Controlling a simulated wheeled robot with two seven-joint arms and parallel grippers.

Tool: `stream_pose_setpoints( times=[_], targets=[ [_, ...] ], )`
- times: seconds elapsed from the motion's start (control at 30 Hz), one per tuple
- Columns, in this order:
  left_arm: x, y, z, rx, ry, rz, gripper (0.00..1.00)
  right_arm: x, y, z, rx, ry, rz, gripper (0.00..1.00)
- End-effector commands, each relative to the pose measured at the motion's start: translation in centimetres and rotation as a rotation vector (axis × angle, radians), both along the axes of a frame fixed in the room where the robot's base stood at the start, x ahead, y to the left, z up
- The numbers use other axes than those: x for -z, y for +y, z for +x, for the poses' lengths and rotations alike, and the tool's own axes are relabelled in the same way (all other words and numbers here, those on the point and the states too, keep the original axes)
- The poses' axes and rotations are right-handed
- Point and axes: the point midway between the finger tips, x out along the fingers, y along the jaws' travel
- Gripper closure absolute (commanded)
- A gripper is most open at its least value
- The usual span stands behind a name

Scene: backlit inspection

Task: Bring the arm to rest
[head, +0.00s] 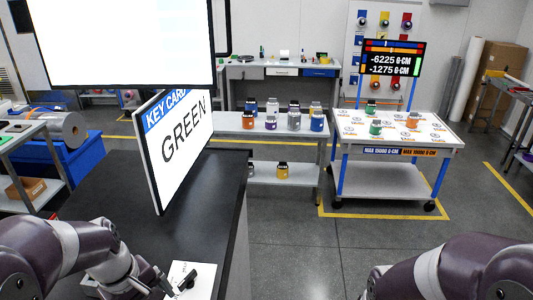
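My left arm comes in from the lower left, bent over the black counter (110,195). My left gripper (172,288) is low at the counter's front, beside a white card or plate (203,283) with a small black item (186,279) on it. The fingertips are small and partly cut by the lower edge, so I cannot tell whether they are open or shut, or whether they touch the black item. My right arm shows only as purple-grey links at the lower right; its gripper is out of view.
A "KEY CARD GREEN" sign (180,140) stands on the counter below a bright white screen (125,40). Beyond are a shelf table (225,125) with several jars and a wheeled cart (440,138) bearing several jars and a display (392,62). Grey floor is clear between.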

Motion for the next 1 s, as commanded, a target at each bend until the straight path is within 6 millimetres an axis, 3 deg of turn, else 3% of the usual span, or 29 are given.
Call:
stream_pose_setpoints(
  times=[0.13,0.23,0.5,0.6,1.0],
  targets=[
    [1.6,0.6,-0.5,0.185,-0.046,0.076,0.06,0.6,0.0,0.0,0.0,-0.002,0.0,0.57],
    [4.5,0.1,-1.2,0.371,-0.069,0.135,0.06,2.6,0.0,0.0,0.0,-0.001,0.0,0.57],
    [13.2,-3.3,-3.4,0.822,-0.092,0.223,0.06,9.1,0.0,0.0,0.0,0.0,0.0,0.57],
    [15.0,-4.5,-4.0,0.885,-0.084,0.22,0.06,10.6,0.0,0.0,0.0,-0.001,0.0,0.57],
    [15.4,-5.1,-3.9,0.91,-0.084,0.217,0.06,11.0,0.0,0.0,0.0,-0.001,0.0,0.57]
  ],
)
